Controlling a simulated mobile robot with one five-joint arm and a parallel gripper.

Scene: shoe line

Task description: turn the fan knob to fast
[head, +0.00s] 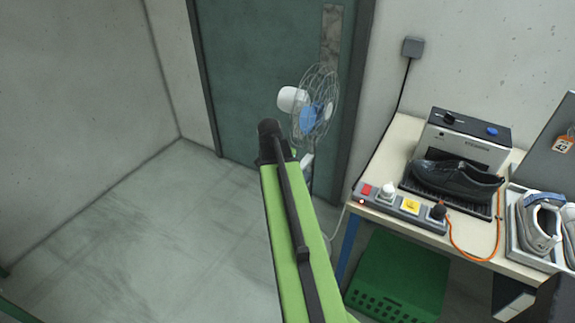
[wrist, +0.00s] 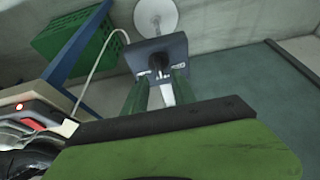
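The fan (head: 313,112) stands before the dark green door, with a blue hub, a wire cage and a white motor housing. In the wrist view a dark blue-grey control box (wrist: 175,46) on the fan's stand carries a dark knob (wrist: 158,62). My gripper (wrist: 160,80) has its two green fingers apart, pointing at the box, with the knob showing between their tips. I cannot tell whether the fingers touch it. The knob's setting and marks are not readable. In the head view my green arm hides the lower stand and the knob.
At right a bench (head: 397,140) holds a power strip (head: 400,208), a grey machine (head: 466,138), a black shoe (head: 457,180) and grey shoes. A green crate (head: 398,272) is under it. The round stand base (wrist: 156,14) and a white cable (wrist: 97,60) show. The floor at left is clear.

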